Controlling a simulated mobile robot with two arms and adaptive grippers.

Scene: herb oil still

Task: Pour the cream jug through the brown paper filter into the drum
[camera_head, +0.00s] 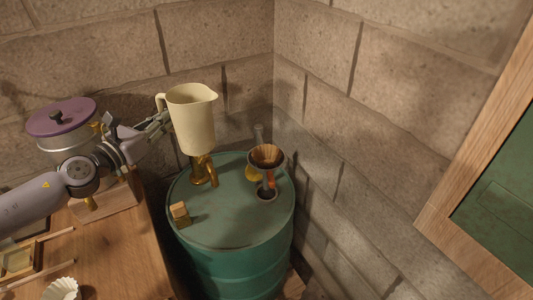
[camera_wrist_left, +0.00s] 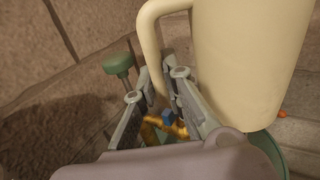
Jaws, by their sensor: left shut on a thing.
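The cream jug (camera_head: 193,122) is upright above the back left of the green drum (camera_head: 232,232), its spout towards the right. My left gripper (camera_head: 163,121) is shut on the jug's handle at its left side. In the left wrist view the gripper (camera_wrist_left: 160,84) has its fingers at the handle (camera_wrist_left: 151,42), beside the jug's body (camera_wrist_left: 245,62). The brown paper filter (camera_head: 267,155) sits in a holder above an opening on the drum's right side, to the right of and lower than the jug. My right gripper is not in view.
Brass fittings (camera_head: 208,170) rise from the drum top below the jug, and a small wooden block (camera_head: 180,214) lies at its left. A purple-lidded pot (camera_head: 62,117) stands at left by the wooden table (camera_head: 115,245). Stone walls close the corner behind the drum.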

